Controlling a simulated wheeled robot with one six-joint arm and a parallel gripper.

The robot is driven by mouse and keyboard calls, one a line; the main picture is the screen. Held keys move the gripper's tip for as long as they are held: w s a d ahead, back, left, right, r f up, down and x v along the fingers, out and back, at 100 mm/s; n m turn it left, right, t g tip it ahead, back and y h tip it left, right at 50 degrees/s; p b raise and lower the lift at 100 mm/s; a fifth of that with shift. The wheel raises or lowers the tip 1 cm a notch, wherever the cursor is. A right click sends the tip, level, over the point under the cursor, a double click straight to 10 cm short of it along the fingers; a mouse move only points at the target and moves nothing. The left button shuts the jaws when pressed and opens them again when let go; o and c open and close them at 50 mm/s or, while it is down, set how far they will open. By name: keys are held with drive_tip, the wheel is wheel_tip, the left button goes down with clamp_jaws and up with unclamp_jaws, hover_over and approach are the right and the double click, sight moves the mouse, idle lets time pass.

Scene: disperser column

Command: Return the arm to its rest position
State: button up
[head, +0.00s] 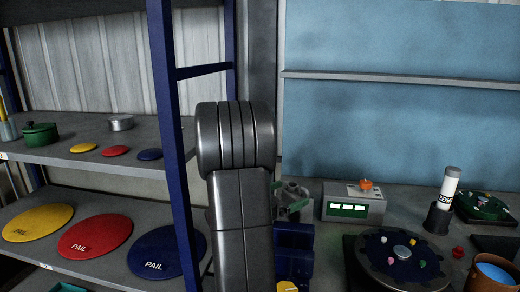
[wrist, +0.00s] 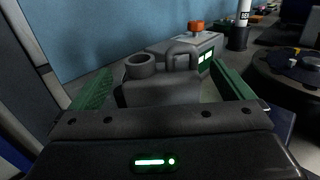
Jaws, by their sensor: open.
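My gripper (wrist: 162,72) shows in the wrist view as two green fingers spread wide apart, open. A grey fixture with a round ring-like opening and a rounded hump (wrist: 160,88) shows between the fingers. I cannot tell whether they touch it. My dark grey arm (head: 238,190) stands upright in the middle of the head view and hides what is behind it. Part of the grey fixture and a green finger show just right of the arm in the head view.
A grey box with green displays and an orange knob (head: 352,203) stands on the right bench. Right of it are a dark round tray (head: 385,275) and a white-topped cylinder (head: 447,195). The left shelf (head: 60,150) holds pots and coloured discs. A blue post (head: 172,150) stands close left of my arm.

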sight(302, 192)
drive_tip(key=x, duration=0.6)
drive_tip(key=shift+d+f, duration=0.15)
drive_tip(key=shift+r+p, duration=0.3)
drive_tip(key=shift+r, duration=1.4)
drive_tip(key=shift+f, duration=0.15)
